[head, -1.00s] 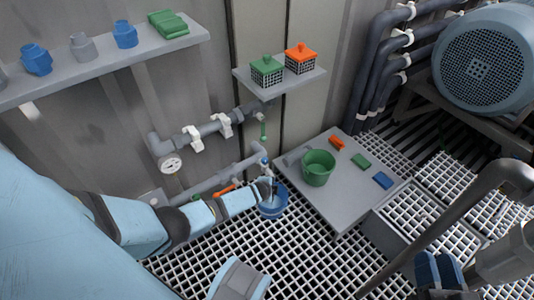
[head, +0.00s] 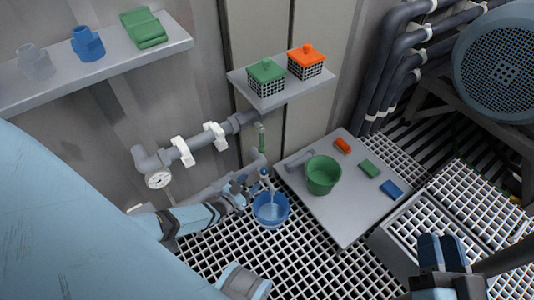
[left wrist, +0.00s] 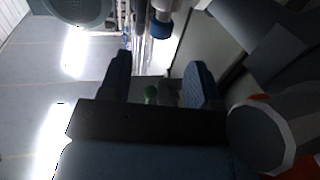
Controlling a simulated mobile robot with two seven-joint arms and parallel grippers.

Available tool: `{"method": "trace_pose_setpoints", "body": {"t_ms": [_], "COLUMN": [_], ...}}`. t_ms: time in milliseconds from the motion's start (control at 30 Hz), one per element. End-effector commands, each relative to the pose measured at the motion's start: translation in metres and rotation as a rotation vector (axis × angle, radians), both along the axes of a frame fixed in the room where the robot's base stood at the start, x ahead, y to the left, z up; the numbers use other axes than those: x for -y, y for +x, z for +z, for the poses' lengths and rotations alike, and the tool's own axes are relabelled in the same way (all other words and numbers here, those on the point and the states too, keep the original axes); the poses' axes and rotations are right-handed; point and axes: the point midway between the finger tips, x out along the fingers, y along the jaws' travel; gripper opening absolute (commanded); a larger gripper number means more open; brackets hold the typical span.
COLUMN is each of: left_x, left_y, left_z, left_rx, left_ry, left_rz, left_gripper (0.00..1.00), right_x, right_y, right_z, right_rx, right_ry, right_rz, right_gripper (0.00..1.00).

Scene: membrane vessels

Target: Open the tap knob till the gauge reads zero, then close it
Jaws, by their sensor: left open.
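The tap (head: 264,173) is at the end of the lower grey pipe, above a blue bucket (head: 261,219). A pale streak like water runs from its spout into the bucket, which looks pale inside. The round white gauge (head: 158,178) hangs on the upper pipe; its needle is too small to read. My left gripper (head: 242,190) is open, just left of the tap and apart from the bucket. In the left wrist view its two fingers (left wrist: 160,82) stand apart with nothing held. My right gripper (head: 441,252) is at the lower right, far from the tap; its jaw gap is unclear.
A grey platform (head: 345,225) right of the tap bears a green bucket (head: 323,174) and small coloured blocks. A green-handled valve (head: 261,137) is above the tap. A wall shelf (head: 285,95) holds two lidded baskets. Grating (head: 310,262) covers the floor.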

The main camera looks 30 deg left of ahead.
Motion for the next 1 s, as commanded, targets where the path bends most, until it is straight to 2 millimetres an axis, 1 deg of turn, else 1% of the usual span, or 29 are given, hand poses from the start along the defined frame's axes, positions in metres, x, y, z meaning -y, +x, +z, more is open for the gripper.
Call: {"method": "trace_pose_setpoints", "body": {"t_ms": [33, 200, 300, 400, 600, 867, 900, 967, 1000], "left_x": [0.003, 0.009, 0.012, 0.014, 0.016, 0.016, 0.016, 0.016, 0.016], "left_y": [0.013, 0.049, 0.067, 0.08, 0.094, 0.095, 0.095, 0.095, 0.095], "left_z": [-0.003, -0.003, -0.003, -0.002, -0.001, 0.0, 0.0, 0.0, 0.0], "left_rx": [0.003, 0.003, 0.001, 0.001, -0.001, -0.001, -0.001, -0.001, -0.001], "left_ry": [0.0, 0.0, 0.002, 0.002, 0.002, 0.002, 0.002, 0.002, 0.002], "left_rz": [-0.001, -0.001, -0.002, -0.001, -0.001, -0.001, -0.001, -0.001, -0.001], "left_gripper": [0.57, 0.57, 0.57, 0.57, 0.57, 0.57, 0.55, 0.41, 0.32], "right_x": [0.0, -0.002, -0.002, -0.003, -0.004, -0.004, -0.004, -0.004, -0.004], "right_y": [0.0, 0.001, 0.001, 0.0, 0.0, 0.0, 0.0, 0.0, 0.0], "right_z": [-0.008, -0.026, -0.035, -0.043, -0.049, -0.049, -0.049, -0.049, -0.049], "right_rx": [-0.012, -0.06, -0.087, -0.109, -0.133, -0.137, -0.136, -0.136, -0.136], "right_ry": [-0.007, -0.034, -0.048, -0.061, -0.075, -0.076, -0.077, -0.077, -0.077], "right_rz": [0.004, 0.021, 0.031, 0.039, 0.048, 0.049, 0.049, 0.049, 0.049], "right_gripper": [0.31, 0.31, 0.31, 0.31, 0.31, 0.31, 0.31, 0.31, 0.31]}}
